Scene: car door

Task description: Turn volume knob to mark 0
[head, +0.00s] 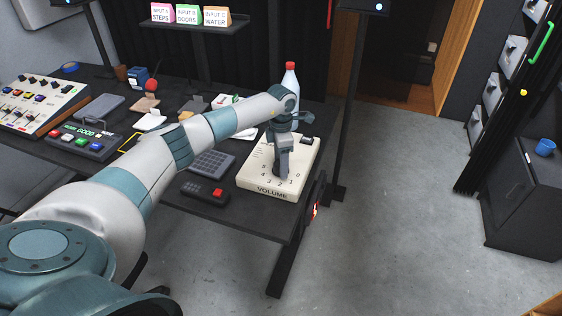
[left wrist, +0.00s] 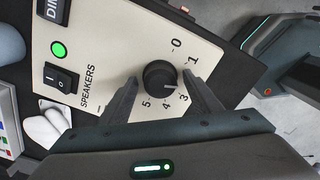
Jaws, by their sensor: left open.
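The cream volume box (head: 258,182) stands at the right end of the dark table, with VOLUME on its front edge. Its round black knob (left wrist: 159,75) shows in the left wrist view, with numbers around it. The 0 and 1 are at upper right; 3, 4 and 5 are below. The 2 is hidden behind a finger. The knob's pale pointer seems to face the lower right, near 3; I cannot read it exactly. My left gripper (head: 283,176) is over the box and hides the knob in the head view. Its open fingers are on either side of the knob; contact is unclear.
A bottle with a red cap (head: 290,80) stands behind the box. A small dark box with a red button (head: 217,192) and a grey keypad (head: 211,164) lie to its left. A SPEAKERS switch (left wrist: 61,81) and green light (left wrist: 58,49) are on the cream panel.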

